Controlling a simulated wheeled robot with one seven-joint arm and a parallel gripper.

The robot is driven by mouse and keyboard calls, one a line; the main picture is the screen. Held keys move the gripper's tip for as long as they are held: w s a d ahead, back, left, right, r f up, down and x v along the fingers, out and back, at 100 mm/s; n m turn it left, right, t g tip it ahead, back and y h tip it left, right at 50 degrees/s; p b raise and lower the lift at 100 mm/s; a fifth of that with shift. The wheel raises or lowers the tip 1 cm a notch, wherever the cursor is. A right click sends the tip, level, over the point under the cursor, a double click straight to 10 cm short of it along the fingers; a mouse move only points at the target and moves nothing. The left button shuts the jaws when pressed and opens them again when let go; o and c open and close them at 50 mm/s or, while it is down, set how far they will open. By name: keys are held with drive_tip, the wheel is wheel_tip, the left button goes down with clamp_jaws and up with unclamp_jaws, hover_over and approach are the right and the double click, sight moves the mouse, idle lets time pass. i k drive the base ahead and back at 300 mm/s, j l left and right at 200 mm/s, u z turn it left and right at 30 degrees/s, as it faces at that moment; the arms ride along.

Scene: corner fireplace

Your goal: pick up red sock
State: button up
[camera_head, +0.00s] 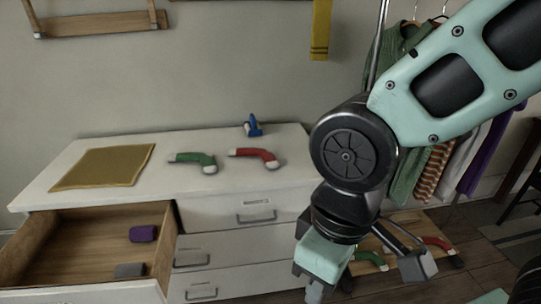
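A red sock (257,157) with a white toe and cuff lies on the white dresser top (150,200), right of a green sock (195,160). Another red sock (437,244) lies low at the right on a wooden surface (405,222), with another green sock (372,259) beside it. My gripper (366,279) hangs in front of the dresser's right end, its two sides spread apart with nothing seen between them. It is apart from the red sock on the dresser. My arm covers part of the right side.
A blue object (253,126) and a yellow-brown mat (105,166) lie on the dresser. The left top drawer (85,250) is open and holds a purple item (143,233) and a grey item (130,270). Clothes (440,170) hang behind my arm.

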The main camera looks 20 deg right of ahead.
sight(272, 163)
drive_tip(key=i+j, duration=0.1)
drive_tip(key=i, duration=0.4)
drive_tip(key=i+z, duration=0.15)
drive_tip(key=i, duration=0.35)
drive_tip(key=i+j, duration=0.2)
drive_tip(key=i, duration=0.25)
drive_tip(key=z, duration=0.05)
